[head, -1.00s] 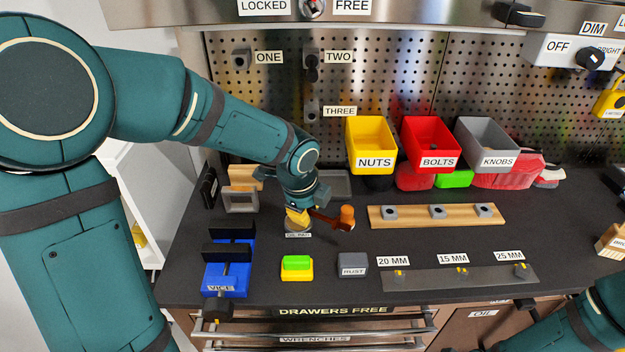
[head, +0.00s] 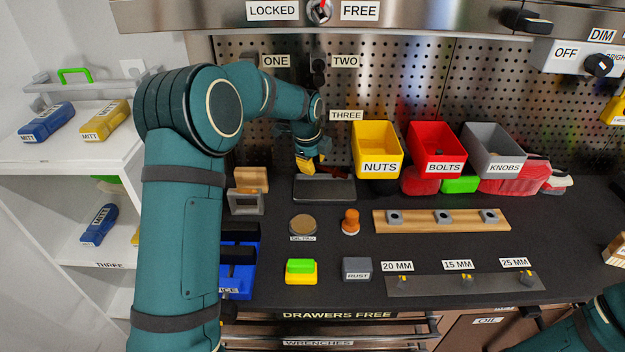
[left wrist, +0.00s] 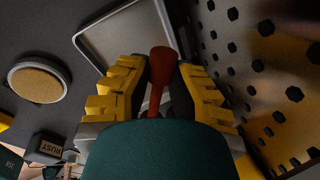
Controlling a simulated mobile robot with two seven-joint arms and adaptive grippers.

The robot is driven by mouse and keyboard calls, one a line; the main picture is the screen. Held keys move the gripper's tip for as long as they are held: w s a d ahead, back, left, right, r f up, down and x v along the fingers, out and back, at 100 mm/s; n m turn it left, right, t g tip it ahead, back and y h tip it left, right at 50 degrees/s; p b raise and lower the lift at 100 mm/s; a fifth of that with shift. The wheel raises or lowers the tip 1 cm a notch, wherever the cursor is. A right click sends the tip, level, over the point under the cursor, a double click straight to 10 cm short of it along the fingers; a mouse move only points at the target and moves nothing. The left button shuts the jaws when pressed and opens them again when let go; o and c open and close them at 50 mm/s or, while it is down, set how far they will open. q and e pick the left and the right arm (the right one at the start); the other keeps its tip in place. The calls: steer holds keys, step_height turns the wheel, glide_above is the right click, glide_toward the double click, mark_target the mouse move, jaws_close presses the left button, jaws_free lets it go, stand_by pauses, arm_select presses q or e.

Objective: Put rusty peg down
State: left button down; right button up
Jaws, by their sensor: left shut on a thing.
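My left gripper (head: 312,166) is over the far part of the bench, at the shallow grey tray (head: 325,198) below the pegboard. In the left wrist view its yellow-padded fingers (left wrist: 160,85) are shut on the reddish-brown rusty peg (left wrist: 162,65), whose rounded head points away from the palm. The tray also shows there (left wrist: 92,42), beyond the fingers. In the head view a brown bit of the peg (head: 329,169) shows beside the fingers; the rest is hidden. I cannot tell whether the peg touches the tray. My right gripper is out of view; only part of that arm shows.
A round tan pad (head: 303,225) and an upright orange-brown knobbed piece (head: 350,222) stand nearer than the tray. A grey RUST block (head: 357,268) is closer still. The yellow NUTS bin (head: 378,148) is right of the gripper. The pegboard (head: 265,105) is close behind.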

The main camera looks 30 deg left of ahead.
mark_target(314, 185)
arm_select(q)
step_height(314, 185, down, 6)
steer(key=shift+s+r+b, duration=0.1)
steer(key=shift+r+b, duration=0.05)
steer(key=shift+b, duration=0.35)
steer(key=shift+w+a, duration=0.1)
steer(key=shift+w, duration=0.15)
steer(key=shift+f, duration=0.3)
steer(key=c, duration=1)
jaws_free()
steer(key=shift+s, duration=0.1)
steer(key=shift+r, duration=0.1)
steer(key=shift+r, duration=0.35)
steer(key=p+v, duration=0.1)
steer(key=v, duration=0.6)
steer(key=shift+f, duration=0.1)
steer(key=shift+s+f, duration=0.1)
